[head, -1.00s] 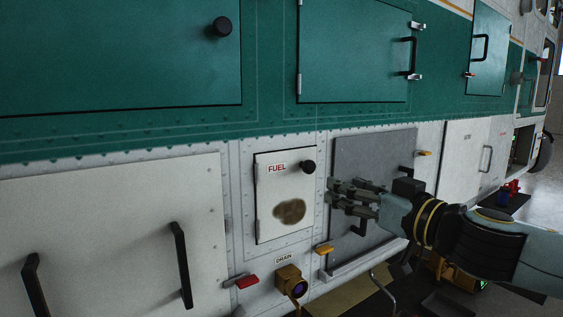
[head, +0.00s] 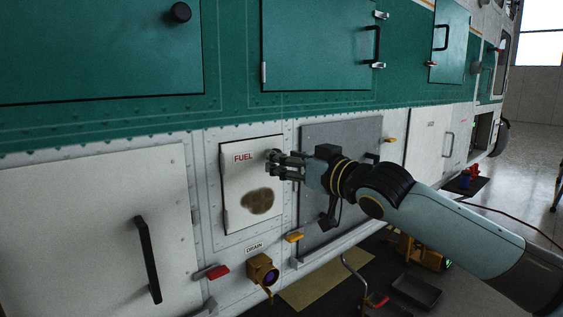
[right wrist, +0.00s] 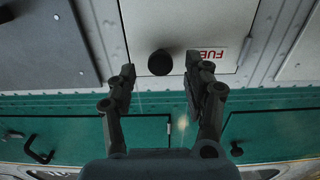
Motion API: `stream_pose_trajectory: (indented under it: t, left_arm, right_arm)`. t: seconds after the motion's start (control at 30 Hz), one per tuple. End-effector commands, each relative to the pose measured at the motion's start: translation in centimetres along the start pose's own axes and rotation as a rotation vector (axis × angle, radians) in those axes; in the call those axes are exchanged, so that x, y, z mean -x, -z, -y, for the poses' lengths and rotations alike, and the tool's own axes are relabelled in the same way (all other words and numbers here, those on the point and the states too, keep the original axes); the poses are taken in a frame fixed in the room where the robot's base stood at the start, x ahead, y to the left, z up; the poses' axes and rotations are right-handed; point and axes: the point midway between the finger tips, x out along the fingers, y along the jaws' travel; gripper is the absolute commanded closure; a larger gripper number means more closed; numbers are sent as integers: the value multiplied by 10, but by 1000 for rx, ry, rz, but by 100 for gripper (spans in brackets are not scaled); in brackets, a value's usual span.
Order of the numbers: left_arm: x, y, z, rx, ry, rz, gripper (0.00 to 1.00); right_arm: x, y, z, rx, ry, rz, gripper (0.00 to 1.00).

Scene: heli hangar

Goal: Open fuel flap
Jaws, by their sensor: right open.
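The fuel flap (head: 251,181) is a white panel with a red FUEL label and a brown stain on the helicopter's side. It looks shut. Its black round knob (right wrist: 161,62) shows in the right wrist view, between the fingertips in the picture. In the head view the knob is hidden behind my right gripper (head: 278,164), which is at the flap's upper right edge. The right gripper also shows in the right wrist view (right wrist: 160,72), with its two fingers apart. I cannot tell whether they touch the knob. My left gripper is not in view.
A grey panel (head: 315,141) is right of the flap. Below are a brass drain fitting (head: 262,271), a red handle (head: 217,271) and a yellow handle (head: 294,237). A white door with a black handle (head: 147,258) is left. A green door (head: 318,50) is above.

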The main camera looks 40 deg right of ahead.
Motion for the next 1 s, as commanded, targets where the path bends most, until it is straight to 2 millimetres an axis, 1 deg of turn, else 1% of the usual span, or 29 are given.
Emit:
stream_pose_trajectory:
  t: [0.03,0.1,0.2,0.5,0.57,0.9,1.0]
  left_arm:
    - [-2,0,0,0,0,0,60]
    - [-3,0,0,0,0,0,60]
    - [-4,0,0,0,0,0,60]
    - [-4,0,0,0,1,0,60]
    - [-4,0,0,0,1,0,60]
    - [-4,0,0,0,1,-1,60]
    - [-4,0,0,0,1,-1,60]
  right_arm:
    - [-6,0,0,-3,-1,-3,49]
    - [-12,0,0,-2,-1,-2,49]
    - [-17,0,0,1,1,-1,49]
    - [-19,0,1,2,2,0,49]
    - [-19,0,1,2,2,0,56]
    - [-18,0,1,2,2,0,100]
    - [-18,0,1,2,2,0,100]
